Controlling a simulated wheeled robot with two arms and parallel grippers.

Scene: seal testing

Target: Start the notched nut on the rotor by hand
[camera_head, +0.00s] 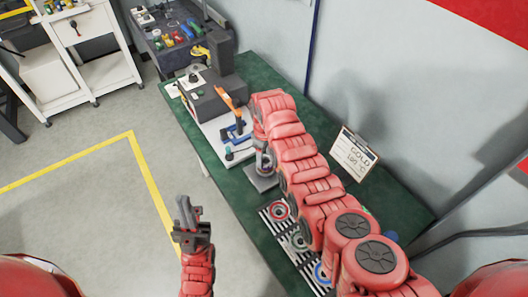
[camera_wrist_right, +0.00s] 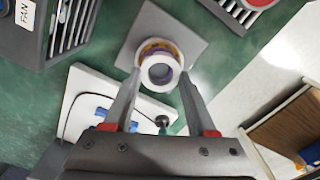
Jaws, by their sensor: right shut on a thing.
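The notched nut (camera_wrist_right: 147,72) shows in the right wrist view as a pale ring with a dark round centre. My right gripper (camera_wrist_right: 160,78) is shut on it, one finger on each side. An orange and purple band (camera_wrist_right: 158,46) shows just behind the ring. The rotor (camera_head: 263,163) stands upright on a square grey base plate (camera_head: 262,182) in the head view, partly hidden by my right arm. I cannot tell whether the nut touches its thread. My left gripper (camera_head: 188,212) is raised over the floor, left of the bench, and holds nothing visible; its finger gap is unclear.
The green bench (camera_head: 240,206) carries a white plate with a blue fixture (camera_head: 236,131) and an orange handle (camera_head: 231,98) behind the rotor. A striped rack (camera_head: 281,212) with rings stands in front. A sign (camera_head: 354,154) stands at right.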

